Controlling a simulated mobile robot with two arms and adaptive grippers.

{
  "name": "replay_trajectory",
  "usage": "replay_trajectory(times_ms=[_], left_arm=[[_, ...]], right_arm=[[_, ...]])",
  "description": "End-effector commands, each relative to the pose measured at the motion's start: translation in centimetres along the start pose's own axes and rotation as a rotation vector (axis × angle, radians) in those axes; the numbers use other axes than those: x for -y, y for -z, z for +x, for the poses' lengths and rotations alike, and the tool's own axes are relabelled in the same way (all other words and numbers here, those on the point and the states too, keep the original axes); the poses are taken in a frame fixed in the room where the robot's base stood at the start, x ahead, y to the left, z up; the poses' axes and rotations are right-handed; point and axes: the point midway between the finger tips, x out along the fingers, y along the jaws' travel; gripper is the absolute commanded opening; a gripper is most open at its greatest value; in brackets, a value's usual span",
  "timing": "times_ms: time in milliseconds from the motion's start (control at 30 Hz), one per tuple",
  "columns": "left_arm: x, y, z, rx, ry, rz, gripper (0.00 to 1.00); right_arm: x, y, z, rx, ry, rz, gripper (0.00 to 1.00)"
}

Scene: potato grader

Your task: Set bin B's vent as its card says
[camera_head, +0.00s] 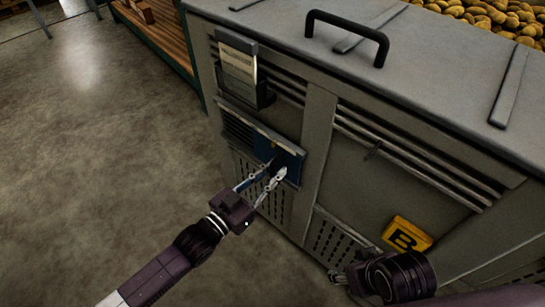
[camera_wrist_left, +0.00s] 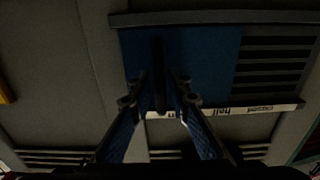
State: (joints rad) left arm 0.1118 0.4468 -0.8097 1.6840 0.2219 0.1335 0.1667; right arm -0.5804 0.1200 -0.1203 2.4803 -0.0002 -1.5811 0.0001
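Bin B is a grey cabinet with a yellow B plate (camera_head: 407,235). Its vent has a blue slide plate (camera_head: 289,163), also in the left wrist view (camera_wrist_left: 205,60), at one end of the frame. Dark slats (camera_head: 238,128) are uncovered beside it. A white scale strip (camera_wrist_left: 262,108) reads "closed" and "half" upside down; a further word is mostly hidden. My left gripper (camera_head: 272,178) is open, its fingers on either side of the slide's dark handle (camera_wrist_left: 159,75); contact is unclear. The card (camera_head: 238,66) hangs above the vent, its text illegible. My right gripper (camera_head: 340,279) is low, partly hidden.
The bin's lid has a black handle (camera_head: 347,34). Potatoes (camera_head: 490,16) lie behind it at the top right. A green-framed wooden rack (camera_head: 160,30) stands beyond the bin on the left. The concrete floor (camera_head: 90,150) at left is clear.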

Motion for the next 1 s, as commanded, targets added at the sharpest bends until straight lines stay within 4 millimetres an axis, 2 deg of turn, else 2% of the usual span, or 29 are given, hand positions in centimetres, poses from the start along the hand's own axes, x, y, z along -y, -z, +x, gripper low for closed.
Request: replay_trajectory(times_ms=[33,133,467,1000], left_arm=[[0.0,0.0,0.0,0.0,0.0,0.0,0.09],[0.0,0.0,0.0,0.0,0.0,0.0,0.0],[0.2,0.0,0.0,0.0,0.0,0.001,0.0],[3.9,-0.1,0.0,0.001,0.001,0.004,0.0]], right_arm=[[0.0,0.0,0.0,0.0,0.0,0.0,0.51],[0.0,0.0,0.0,0.0,0.0,0.0,0.51],[0.0,0.0,0.1,-0.001,0.0,0.0,0.51],[0.0,-0.2,0.8,-0.001,0.0,0.0,0.51]])
